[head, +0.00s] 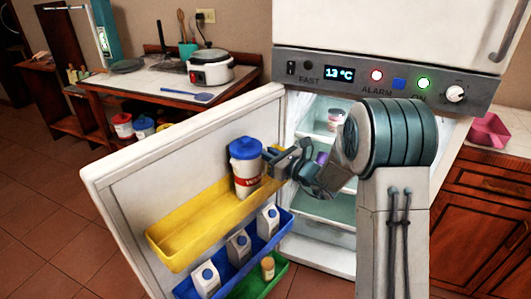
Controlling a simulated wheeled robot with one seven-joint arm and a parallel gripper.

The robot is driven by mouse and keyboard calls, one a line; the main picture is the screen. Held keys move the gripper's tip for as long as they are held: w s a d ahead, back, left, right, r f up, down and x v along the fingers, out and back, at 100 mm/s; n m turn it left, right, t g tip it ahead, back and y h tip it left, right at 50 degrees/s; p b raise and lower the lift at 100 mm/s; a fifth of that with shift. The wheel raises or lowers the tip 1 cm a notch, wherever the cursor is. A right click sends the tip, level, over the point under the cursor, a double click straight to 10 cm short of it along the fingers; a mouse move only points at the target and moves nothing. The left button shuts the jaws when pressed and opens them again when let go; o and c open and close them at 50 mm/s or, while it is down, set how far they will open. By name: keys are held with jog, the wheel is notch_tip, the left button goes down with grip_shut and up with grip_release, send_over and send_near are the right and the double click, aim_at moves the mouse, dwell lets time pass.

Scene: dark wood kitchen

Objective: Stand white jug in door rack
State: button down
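The white jug (247,181) has a blue lid and a red label. It is upright at the right end of the yellow door rack (190,243), on the inside of the open fridge door. Its base meets the rack's front edge, and I cannot tell whether it rests on the rack floor. My gripper (276,160) reaches in from the right, with its fingers against or very close to the jug's right side near the lid. The fingertips are small and partly hidden, so their grip is unclear.
Below, a blue rack (258,245) holds several white cartons, and a green rack (245,289) holds a small bottle (267,267). The fridge interior (325,207) is open behind my arm. The yellow rack's left part is empty. A counter with a white cooker (211,70) stands behind.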

jog(key=c, duration=1.8)
grip_release()
jog(key=shift+f, duration=0.15)
jog(key=o, duration=0.3)
jog(key=shift+o, duration=0.2)
